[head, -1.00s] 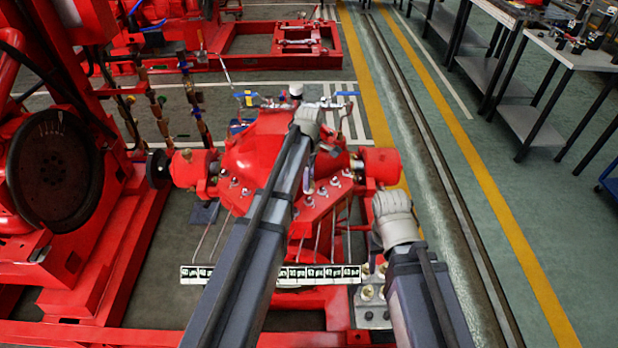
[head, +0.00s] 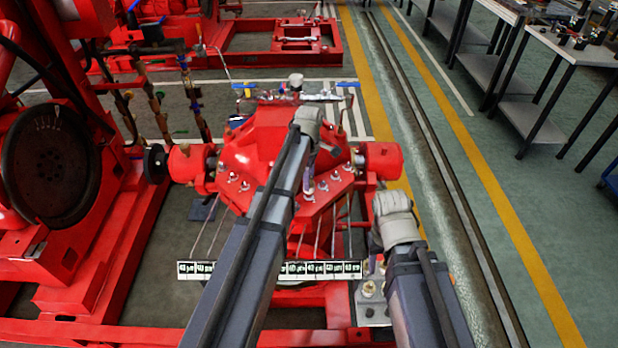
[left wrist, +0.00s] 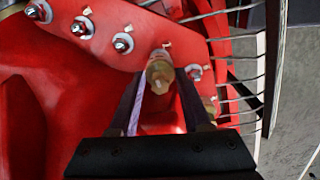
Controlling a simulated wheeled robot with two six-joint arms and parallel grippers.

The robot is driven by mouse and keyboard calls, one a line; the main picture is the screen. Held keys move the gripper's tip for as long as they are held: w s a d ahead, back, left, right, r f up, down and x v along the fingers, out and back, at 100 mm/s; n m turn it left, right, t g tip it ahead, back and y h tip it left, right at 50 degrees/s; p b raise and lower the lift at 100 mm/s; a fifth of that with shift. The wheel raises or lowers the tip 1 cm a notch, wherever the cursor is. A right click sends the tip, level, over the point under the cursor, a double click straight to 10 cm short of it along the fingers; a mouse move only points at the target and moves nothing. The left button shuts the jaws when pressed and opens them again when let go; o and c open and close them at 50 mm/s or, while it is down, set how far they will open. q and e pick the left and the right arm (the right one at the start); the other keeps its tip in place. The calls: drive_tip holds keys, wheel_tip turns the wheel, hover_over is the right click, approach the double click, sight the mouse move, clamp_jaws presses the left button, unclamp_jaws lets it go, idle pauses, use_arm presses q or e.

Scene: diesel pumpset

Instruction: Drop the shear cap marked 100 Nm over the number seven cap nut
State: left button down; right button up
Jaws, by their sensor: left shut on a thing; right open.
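The red pump casing (head: 258,140) carries a flange with several cap nuts, such as one cap nut (head: 322,186) right of my left gripper. My left gripper (head: 308,187) is over the flange's front. In the left wrist view its jaws (left wrist: 160,92) are shut on a brass-coloured cap with a pale top (left wrist: 160,72); its marking is not readable. Bare cap nuts (left wrist: 122,42) run up to its left, and another nut (left wrist: 193,72) is close on its right. The nut numbers cannot be read. My right gripper (head: 371,265) is open, by a grey plate (head: 374,314).
Several brass-coloured caps (head: 369,290) stand on the grey plate at right. A strip of small labels (head: 335,269) runs in front of the pump, partly hidden by my left arm.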

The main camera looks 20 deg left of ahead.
use_arm(q)
drive_tip(key=shift+f, duration=0.2)
drive_tip(key=shift+f+b, duration=1.35)
drive_tip(key=shift+b, duration=0.2)
drive_tip(key=shift+c, duration=1.4)
unclamp_jaws()
drive_tip(key=shift+r, duration=0.15)
wheel_tip(320, 180, up, 8)
drive_tip(key=p, duration=0.8)
drive_tip(key=shift+f, duration=0.2)
wheel_tip(320, 180, up, 7)
drive_tip(key=p, duration=0.7)
